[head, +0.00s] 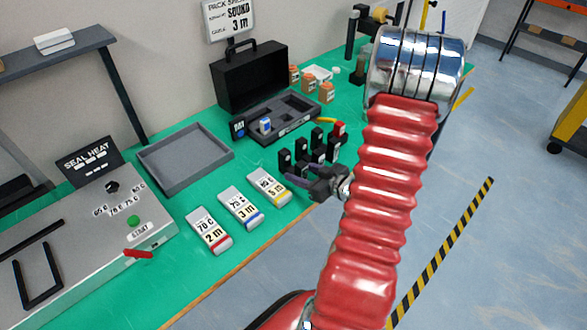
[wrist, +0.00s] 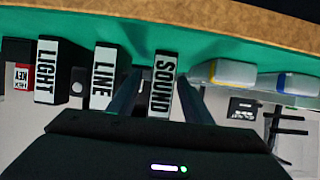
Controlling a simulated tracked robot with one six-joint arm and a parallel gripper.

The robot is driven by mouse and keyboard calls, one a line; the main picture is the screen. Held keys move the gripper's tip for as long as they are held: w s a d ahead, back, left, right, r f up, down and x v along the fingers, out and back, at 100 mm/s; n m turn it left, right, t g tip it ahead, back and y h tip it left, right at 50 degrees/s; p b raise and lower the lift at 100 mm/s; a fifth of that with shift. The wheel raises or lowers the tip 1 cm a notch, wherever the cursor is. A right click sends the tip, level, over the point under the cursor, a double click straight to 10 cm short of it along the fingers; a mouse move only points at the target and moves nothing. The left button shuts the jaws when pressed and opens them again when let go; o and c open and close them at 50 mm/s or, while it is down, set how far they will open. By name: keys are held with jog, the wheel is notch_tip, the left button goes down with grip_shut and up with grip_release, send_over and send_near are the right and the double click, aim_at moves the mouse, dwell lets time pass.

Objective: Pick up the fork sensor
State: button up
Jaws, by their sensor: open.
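Several small black upright pieces (head: 303,150) stand in a group on the green bench in the head view; which one is the fork sensor I cannot tell. The wrist view shows labelled black blocks: LIGHT (wrist: 47,71), LINE (wrist: 103,76) and SOUND (wrist: 165,85). No label there reads fork. My gripper (head: 294,179) is open at the near side of the group. In the wrist view my gripper (wrist: 160,98) has one finger on each side of the SOUND block, with a gap showing; contact is not clear. My arm hides part of the bench.
A black compartment tray (head: 285,128) holds a small blue-and-white item. A black case (head: 250,77) stands behind it. Labelled packs of 2 m (head: 208,231), 3 m (head: 240,208) and 5 m (head: 268,189) lie near the front edge. A grey tray (head: 183,160) is empty.

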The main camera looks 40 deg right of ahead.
aim_at(292, 169)
jog(key=x, duration=0.4)
jog(key=shift+a+f, duration=0.1)
jog(key=shift+f, duration=0.15)
grip_shut()
dwell(0.6)
